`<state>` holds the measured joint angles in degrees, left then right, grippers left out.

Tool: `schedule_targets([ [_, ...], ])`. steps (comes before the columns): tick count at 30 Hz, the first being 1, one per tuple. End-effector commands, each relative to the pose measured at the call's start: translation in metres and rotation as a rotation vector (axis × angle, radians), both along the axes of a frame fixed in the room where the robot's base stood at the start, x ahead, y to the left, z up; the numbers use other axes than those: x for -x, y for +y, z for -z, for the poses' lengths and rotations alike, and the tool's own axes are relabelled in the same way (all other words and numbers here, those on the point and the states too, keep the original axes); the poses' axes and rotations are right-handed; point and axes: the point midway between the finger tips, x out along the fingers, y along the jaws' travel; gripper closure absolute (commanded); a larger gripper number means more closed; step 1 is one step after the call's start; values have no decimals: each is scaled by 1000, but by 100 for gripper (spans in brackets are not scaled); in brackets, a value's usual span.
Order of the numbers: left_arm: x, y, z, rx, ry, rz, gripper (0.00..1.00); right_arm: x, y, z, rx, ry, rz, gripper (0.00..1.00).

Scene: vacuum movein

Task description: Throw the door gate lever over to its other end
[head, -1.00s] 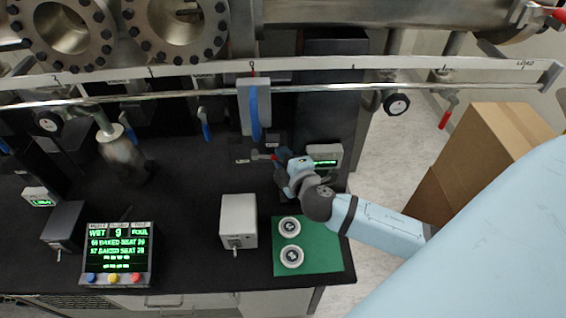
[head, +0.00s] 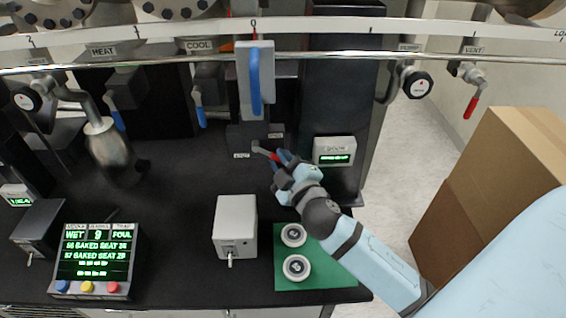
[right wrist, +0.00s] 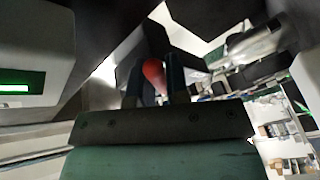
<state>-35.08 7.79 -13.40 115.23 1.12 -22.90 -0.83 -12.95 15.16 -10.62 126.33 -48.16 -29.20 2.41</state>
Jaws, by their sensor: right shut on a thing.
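The door gate lever is a short lever with a red grip (head: 264,153), low on a dark block below the blue-handled post. Its grip also shows in the right wrist view (right wrist: 154,75), between the two dark fingers. My right gripper (head: 279,159) is shut on the red grip and reaches it from the right. The lever's shaft runs left from the grip to a small pivot between two small labels, whose words are too small to read surely. My left gripper is not in view.
A blue handle (head: 255,82) hangs just above the lever. A small green display box (head: 334,151) stands close right of my gripper. A grey switch box (head: 236,222) and a green mat (head: 318,277) with two round pieces lie nearer. Cardboard boxes (head: 490,190) stand at right.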

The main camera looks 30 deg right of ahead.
Motion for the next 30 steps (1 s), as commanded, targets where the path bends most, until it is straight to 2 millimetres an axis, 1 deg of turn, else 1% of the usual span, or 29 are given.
schedule_targets([
  [7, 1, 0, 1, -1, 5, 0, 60, 0, 0, 1, 0, 2, 1, 100],
  [8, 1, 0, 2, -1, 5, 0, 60, 0, 0, 1, 0, 2, 1, 82],
  [9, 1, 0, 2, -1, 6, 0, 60, 0, 0, 1, 0, 2, 1, 73],
  [11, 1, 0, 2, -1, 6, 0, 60, 0, 0, 1, 0, 2, 1, 60],
  [19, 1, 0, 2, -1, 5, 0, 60, 0, 0, 0, 1, 2, 0, 60],
  [22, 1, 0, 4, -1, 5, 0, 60, 6, 1, 2, 0, 1, 0, 60],
  [26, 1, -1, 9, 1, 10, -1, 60, 23, 3, 4, -1, 2, 0, 60],
  [30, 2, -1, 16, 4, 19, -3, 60, 54, 6, 8, -2, 5, 1, 60],
])
